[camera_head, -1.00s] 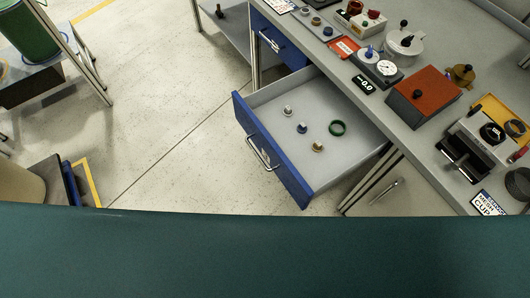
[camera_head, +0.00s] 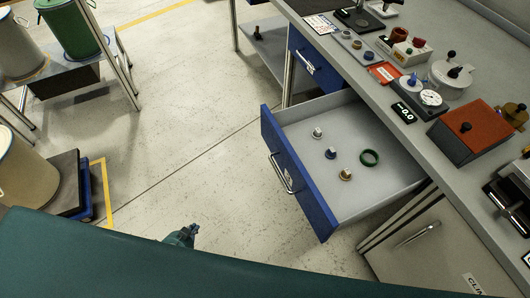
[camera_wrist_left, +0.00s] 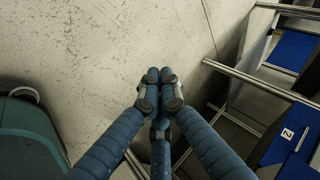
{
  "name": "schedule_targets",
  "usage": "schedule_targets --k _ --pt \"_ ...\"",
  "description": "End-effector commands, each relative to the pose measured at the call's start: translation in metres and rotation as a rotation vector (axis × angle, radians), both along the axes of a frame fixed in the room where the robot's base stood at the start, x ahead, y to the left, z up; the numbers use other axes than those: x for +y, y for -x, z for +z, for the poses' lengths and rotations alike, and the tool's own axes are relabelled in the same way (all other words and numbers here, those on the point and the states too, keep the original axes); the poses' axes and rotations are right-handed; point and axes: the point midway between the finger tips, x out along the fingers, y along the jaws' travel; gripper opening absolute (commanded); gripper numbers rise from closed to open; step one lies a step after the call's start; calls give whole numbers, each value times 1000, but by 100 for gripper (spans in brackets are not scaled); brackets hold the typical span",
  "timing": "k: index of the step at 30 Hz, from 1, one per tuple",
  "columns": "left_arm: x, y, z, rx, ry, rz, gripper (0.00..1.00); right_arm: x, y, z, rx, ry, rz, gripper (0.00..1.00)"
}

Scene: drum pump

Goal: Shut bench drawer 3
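The open drawer (camera_head: 400,176) sticks out of the bench, with a blue front (camera_head: 318,205) and a bar handle (camera_head: 281,173). Its number is not readable in the head view. A blue front marked 2 (camera_wrist_left: 283,148) is at the right there. My right gripper is out of view.
The bench top (camera_head: 385,88) carries a red-topped box (camera_head: 466,130), a gauge (camera_head: 430,98) and other parts. Another blue drawer (camera_head: 312,72) is shut behind. Drums stand at the left, including a green one (camera_head: 72,28). Open floor (camera_head: 190,120) lies between.

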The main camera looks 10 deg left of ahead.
Motion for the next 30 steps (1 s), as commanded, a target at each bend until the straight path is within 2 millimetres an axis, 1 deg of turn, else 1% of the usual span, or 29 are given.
schedule_targets --k 1,2,3,5,6,8,9,11,12,15,16,19,21,23,26,30 --pt "16 -54 3 -139 -101 -133 0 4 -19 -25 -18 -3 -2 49" --pt "20 -82 20 -219 -167 -217 0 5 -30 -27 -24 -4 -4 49" --pt "23 -115 43 -323 -262 -326 0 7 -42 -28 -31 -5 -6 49" --pt "24 -157 82 -478 -416 -485 0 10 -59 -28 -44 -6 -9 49" --pt "20 -179 108 -580 -525 -590 0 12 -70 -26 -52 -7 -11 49" --pt "11 -203 146 -730 -697 -739 0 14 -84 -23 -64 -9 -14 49" --pt "2 -214 171 -827 -820 -837 0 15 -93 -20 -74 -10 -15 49" --pt "-14 -222 204 -968 -1006 -975 0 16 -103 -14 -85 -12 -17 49" --pt "-27 -223 223 -1058 -1129 -1061 0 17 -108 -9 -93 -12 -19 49" --pt "-55 -213 257 -1250 -1409 -1240 0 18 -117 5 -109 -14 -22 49" --pt "-63 -208 263 -1299 -1481 -1282 0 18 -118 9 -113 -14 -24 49" --pt "-82 -194 278 -1422 -1672 -1392 0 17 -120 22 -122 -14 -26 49" --pt "-89 -186 284 -1476 -1757 -1437 0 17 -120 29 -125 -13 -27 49" --pt "-94 -182 287 -1504 -1801 -1461 0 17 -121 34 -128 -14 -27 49" --pt "-100 -182 291 -1521 -1823 -1470 0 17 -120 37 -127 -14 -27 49" --pt "-116 -193 293 -1523 -1822 -1468 0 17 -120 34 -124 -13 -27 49"
